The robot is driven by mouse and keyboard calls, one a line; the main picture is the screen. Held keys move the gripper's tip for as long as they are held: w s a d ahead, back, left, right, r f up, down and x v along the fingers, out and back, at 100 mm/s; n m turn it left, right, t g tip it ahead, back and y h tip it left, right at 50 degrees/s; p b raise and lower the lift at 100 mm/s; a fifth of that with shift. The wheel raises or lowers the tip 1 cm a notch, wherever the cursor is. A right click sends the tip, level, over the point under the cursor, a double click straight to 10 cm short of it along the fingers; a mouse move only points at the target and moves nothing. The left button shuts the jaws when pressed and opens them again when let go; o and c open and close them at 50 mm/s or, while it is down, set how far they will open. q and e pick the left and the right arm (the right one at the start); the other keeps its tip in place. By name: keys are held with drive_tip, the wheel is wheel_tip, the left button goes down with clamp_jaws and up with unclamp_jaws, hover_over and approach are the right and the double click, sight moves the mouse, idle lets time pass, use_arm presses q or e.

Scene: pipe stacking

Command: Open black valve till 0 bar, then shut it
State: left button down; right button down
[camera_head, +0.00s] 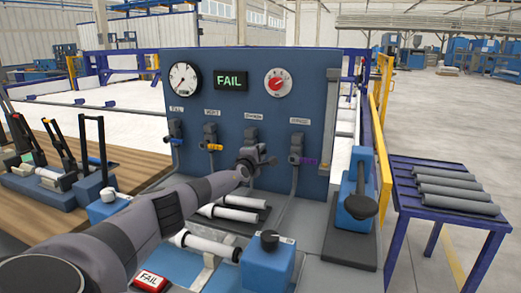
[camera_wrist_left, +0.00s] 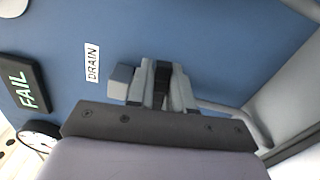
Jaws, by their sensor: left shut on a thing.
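My left gripper (camera_head: 260,157) is at the third valve (camera_head: 250,134) from the left on the blue panel, under a small white label. In the left wrist view the label reads DRAIN (camera_wrist_left: 92,63). There my left gripper (camera_wrist_left: 163,84) is shut on a dark piece, the black valve's handle, which is mostly hidden between the fingers. The handle's exact angle cannot be told. A white-faced gauge (camera_head: 184,79) is at the panel's upper left; its reading is too small to tell. My right gripper is not in view.
A FAIL display (camera_head: 230,79) and a red-centred dial (camera_head: 278,83) are above. White pipes (camera_head: 206,246) lie below. A blue side table (camera_head: 419,184) holds grey pipes (camera_head: 455,190).

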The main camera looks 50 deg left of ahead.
use_arm(q)
drive_tip(key=shift+f+m, duration=0.35)
drive_tip(key=shift+m, duration=0.35)
drive_tip(key=shift+f, duration=0.1)
drive_tip(key=c, duration=1.1)
unclamp_jaws()
drive_tip(key=shift+s+d+p, duration=0.15)
drive_tip(key=shift+s+p, duration=0.05)
drive_tip(key=shift+p, duration=0.4)
drive_tip(key=p+v, duration=0.3)
drive_tip(key=v, duration=0.3)
drive_tip(key=shift+s, duration=0.3)
